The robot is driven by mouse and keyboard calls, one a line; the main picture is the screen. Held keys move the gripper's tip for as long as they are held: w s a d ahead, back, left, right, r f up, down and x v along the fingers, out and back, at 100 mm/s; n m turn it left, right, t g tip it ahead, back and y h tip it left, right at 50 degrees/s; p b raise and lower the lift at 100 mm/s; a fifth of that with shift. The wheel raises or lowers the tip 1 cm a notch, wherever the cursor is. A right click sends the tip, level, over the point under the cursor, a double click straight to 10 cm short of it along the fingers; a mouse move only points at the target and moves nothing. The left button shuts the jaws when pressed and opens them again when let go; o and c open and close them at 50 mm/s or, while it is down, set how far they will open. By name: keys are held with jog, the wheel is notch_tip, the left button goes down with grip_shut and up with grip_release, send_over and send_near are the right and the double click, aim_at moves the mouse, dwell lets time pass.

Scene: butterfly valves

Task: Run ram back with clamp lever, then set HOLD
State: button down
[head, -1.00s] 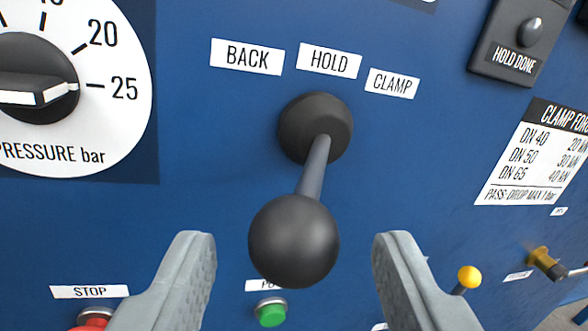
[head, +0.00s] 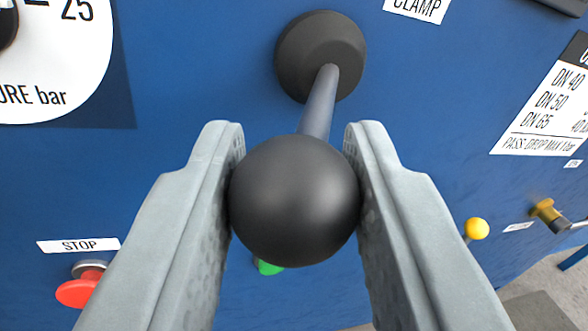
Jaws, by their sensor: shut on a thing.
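The clamp lever is a grey rod (head: 319,105) that comes out of a round black boss (head: 300,50) on the blue panel and ends in a black ball knob (head: 294,200). My gripper (head: 294,190) is shut on the ball knob, with one finger against each side of it. The rod points out toward me and slightly down. The CLAMP label (head: 417,8) is partly cut off at the top edge. The BACK and HOLD labels are out of view now.
A red STOP button (head: 77,292) sits at lower left under its label (head: 78,245). A green button (head: 269,267) is mostly hidden behind the knob. A small yellow-knobbed lever (head: 477,229) and a brass fitting (head: 548,214) are at right. The pressure dial (head: 60,70) is at upper left.

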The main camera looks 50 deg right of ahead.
jog(key=shift+s+d+n+t+y, duration=0.6)
jog(key=shift+n+y, duration=0.25)
jog(key=shift+y, duration=0.3)
jog(key=shift+s+d+n+t+y, duration=0.45)
jog(key=shift+d+n+t+y, duration=0.3)
jog(key=shift+y, duration=0.35)
jog(key=shift+s+d+n+t+y, duration=0.55)
jog(key=shift+n+y, duration=0.35)
jog(key=shift+y, duration=0.25)
jog(key=c, duration=1.1)
grip_release()
jog(key=v, duration=1.7)
jog(key=shift+s+a, duration=0.1)
jog(key=shift+s, duration=0.05)
